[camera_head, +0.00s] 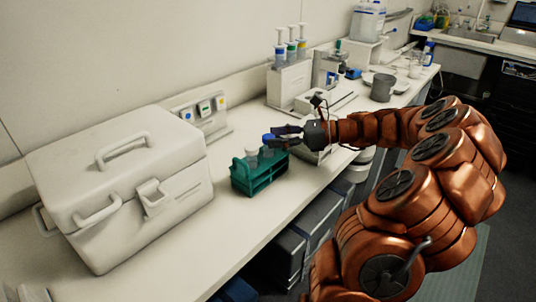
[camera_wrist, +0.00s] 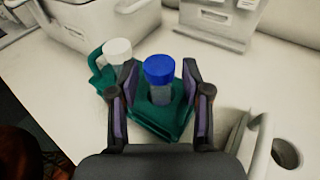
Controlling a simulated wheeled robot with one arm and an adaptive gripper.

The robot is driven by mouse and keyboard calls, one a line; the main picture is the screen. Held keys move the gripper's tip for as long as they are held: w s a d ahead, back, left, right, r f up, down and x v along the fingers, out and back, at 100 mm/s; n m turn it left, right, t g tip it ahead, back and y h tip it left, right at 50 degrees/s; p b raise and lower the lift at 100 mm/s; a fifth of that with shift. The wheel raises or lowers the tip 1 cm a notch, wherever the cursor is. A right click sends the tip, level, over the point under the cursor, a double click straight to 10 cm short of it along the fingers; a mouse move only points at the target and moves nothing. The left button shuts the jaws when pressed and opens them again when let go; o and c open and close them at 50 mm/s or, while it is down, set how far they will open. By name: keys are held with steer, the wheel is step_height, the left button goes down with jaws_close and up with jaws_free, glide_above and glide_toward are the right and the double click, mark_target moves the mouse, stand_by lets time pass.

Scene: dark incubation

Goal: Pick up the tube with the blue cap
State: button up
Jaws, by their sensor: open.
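The tube with the blue cap (camera_wrist: 159,70) stands upright in a teal rack (camera_wrist: 166,122). In the wrist view it shows between the two fingers of my gripper (camera_wrist: 158,82), which is open with one finger on each side; I cannot tell whether either touches it. In the head view, my gripper (camera_head: 285,135) is over the rack (camera_head: 258,180), and the blue cap (camera_head: 267,138) shows beside the fingers. A second tube with a white cap (camera_wrist: 117,50) stands in the rack left of the blue-capped one. The lower part of the blue-capped tube is hidden in the rack.
A large white case (camera_head: 120,185) stands left of the rack on the white bench. A panel with small displays (camera_head: 203,112) is behind. A pipette stand (camera_head: 289,82) and a grey mug (camera_head: 382,88) are farther right. Bench space in front of the rack is clear.

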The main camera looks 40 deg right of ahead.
steer(key=x, duration=0.3)
steer(key=shift+s, duration=0.1)
steer(key=shift+d, duration=0.1)
jaws_close()
